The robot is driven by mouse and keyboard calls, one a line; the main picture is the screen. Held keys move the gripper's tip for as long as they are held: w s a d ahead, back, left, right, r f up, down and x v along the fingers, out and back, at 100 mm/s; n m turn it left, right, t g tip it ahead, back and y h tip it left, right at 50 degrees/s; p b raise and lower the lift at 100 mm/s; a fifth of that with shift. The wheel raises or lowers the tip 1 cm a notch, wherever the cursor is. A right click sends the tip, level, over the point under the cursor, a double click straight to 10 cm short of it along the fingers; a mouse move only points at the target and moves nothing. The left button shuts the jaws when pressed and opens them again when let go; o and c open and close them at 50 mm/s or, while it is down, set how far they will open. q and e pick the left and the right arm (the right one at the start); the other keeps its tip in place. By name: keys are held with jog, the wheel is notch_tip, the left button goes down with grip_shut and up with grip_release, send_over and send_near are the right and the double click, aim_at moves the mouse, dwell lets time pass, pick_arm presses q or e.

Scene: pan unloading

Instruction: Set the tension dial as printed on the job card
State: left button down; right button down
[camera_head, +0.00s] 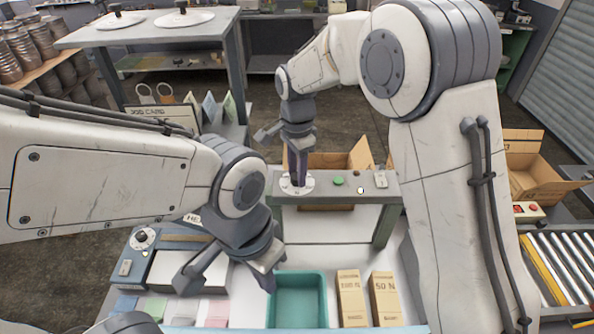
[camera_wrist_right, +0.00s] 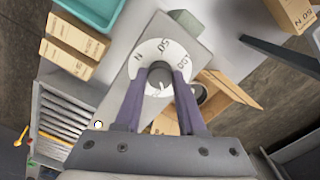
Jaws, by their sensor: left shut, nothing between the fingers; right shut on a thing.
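The tension dial (camera_head: 308,186) is a white disc on a grey bench. In the right wrist view the dial (camera_wrist_right: 147,58) shows printed marks that look like 50 and 100. My right gripper (camera_head: 297,178) points down from above, its purple fingers shut on the dial's grey knob (camera_wrist_right: 160,75). A short pale line shows on the knob; its exact reading is unclear. The job card (camera_head: 150,114) stands at the left, mostly hidden behind my left arm; its printed value is not readable. My left gripper (camera_head: 232,276) is shut and empty over the lower table, left of the teal tray (camera_head: 273,312).
A green button (camera_head: 338,181) and a small switch plate (camera_head: 380,180) are right of the dial. Two labelled cartons (camera_head: 351,297) (camera_head: 384,298) stand right of the tray. A blue unit (camera_head: 138,262) with another dial is at the left. A roller conveyor (camera_head: 565,265) is at the right.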

jog(key=shift+m, duration=2)
jog(key=c, duration=0.5)
grip_release()
jog(key=shift+w+r+b, duration=0.1)
jog(key=shift+r+b, duration=0.2)
jog(key=shift+r, duration=0.25)
notch_tip(320, 180, up, 10)
jog(key=b, duration=0.2)
jog(key=shift+f, duration=0.25)
